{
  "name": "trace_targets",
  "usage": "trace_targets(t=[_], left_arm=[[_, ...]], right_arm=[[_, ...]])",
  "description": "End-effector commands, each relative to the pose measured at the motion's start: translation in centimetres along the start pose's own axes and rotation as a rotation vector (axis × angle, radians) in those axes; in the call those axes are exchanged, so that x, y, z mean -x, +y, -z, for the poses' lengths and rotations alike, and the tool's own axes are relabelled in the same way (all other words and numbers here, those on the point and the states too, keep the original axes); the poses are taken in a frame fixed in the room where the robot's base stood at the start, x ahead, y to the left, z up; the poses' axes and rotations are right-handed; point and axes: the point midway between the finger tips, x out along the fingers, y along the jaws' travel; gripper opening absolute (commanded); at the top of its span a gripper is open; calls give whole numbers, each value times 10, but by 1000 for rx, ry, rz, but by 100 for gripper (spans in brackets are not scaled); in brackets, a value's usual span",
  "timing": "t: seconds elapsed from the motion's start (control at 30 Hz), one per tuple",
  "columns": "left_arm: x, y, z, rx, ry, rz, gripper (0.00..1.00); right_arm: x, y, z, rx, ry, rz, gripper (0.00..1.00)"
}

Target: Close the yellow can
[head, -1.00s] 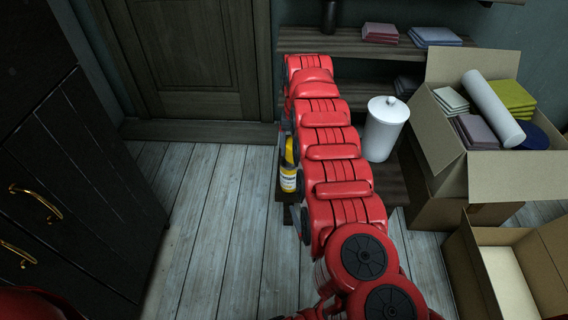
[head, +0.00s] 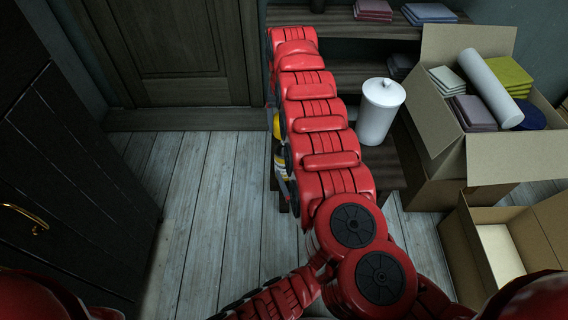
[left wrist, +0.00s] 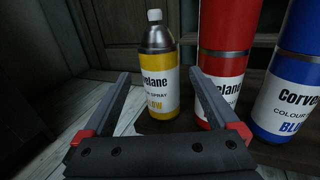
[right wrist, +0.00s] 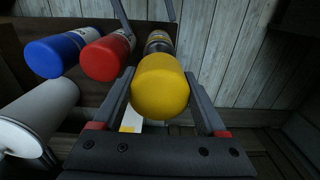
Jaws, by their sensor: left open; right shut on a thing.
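The yellow can (left wrist: 158,85) stands upright in the left wrist view, its white nozzle and silver shoulder bare. My left gripper (left wrist: 160,78) is open, its fingers to either side of the can's picture, with gaps visible. In the right wrist view, my right gripper (right wrist: 160,73) is shut on the yellow cap (right wrist: 161,88). The can's shoulder (right wrist: 158,42) shows beyond the cap. In the head view, the yellow cap (head: 276,125) is above the can (head: 281,162), both partly hidden by my red arm.
Capped red (left wrist: 222,55) and blue (left wrist: 290,80) cans stand close to the yellow can's right in the left wrist view. A white lidded jar (head: 381,112) stands nearby. An open cardboard box (head: 515,170) is at the right. The floor (head: 205,200) is clear.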

Motion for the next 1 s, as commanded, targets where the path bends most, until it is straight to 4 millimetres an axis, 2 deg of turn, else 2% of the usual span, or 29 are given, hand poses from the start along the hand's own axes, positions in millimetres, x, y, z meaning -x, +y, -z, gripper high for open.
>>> trace_targets(t=[0.1,0.4,0.6,0.97,1.0], left_arm=[[-25,2,0,-3,1,-5,94],[-65,3,-1,2,-3,-10,94],[-77,1,0,1,1,-3,94],[-78,0,0,1,2,0,94],[-78,0,0,0,2,0,89]], right_arm=[[0,0,0,0,0,0,24],[0,0,0,0,0,0,24],[0,0,0,0,0,0,24],[0,0,0,0,0,0,24],[0,0,0,0,0,0,24]])
